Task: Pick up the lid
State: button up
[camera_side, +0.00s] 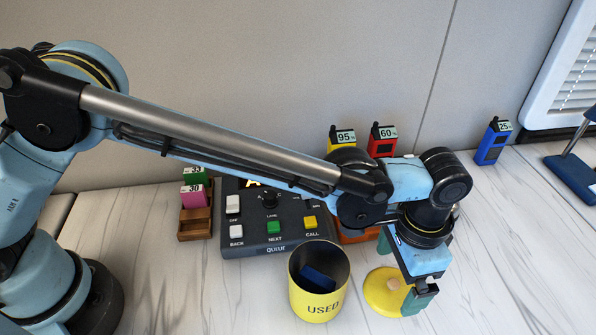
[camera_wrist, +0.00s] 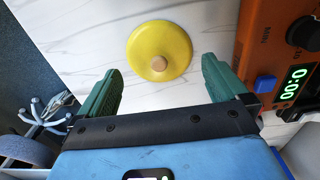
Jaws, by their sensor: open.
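The lid (camera_side: 384,291) is a round yellow disc with a small wooden knob, lying flat on the white marbled table. It also shows in the wrist view (camera_wrist: 143,47), just beyond my fingertips and roughly centred between them. My gripper (camera_side: 410,290) has green fingers and reaches down close beside the lid, partly in front of its right side in the side view. In the wrist view my gripper (camera_wrist: 163,80) has its two green fingers wide apart with nothing between them. Contact between fingers and lid is not visible.
A yellow cup marked USED (camera_side: 319,291) with a blue item inside stands left of the lid. A dark button panel (camera_side: 268,238) lies behind it. An orange device (camera_wrist: 283,60) with a green display is close to my right finger. Yellow (camera_side: 342,141), red (camera_side: 382,141) and blue (camera_side: 493,142) handsets stand behind.

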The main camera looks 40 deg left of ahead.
aim_at(395, 283)
jog(key=shift+f, duration=1.55)
jog(key=shift+c, duration=0.2)
jog(key=c, duration=1)
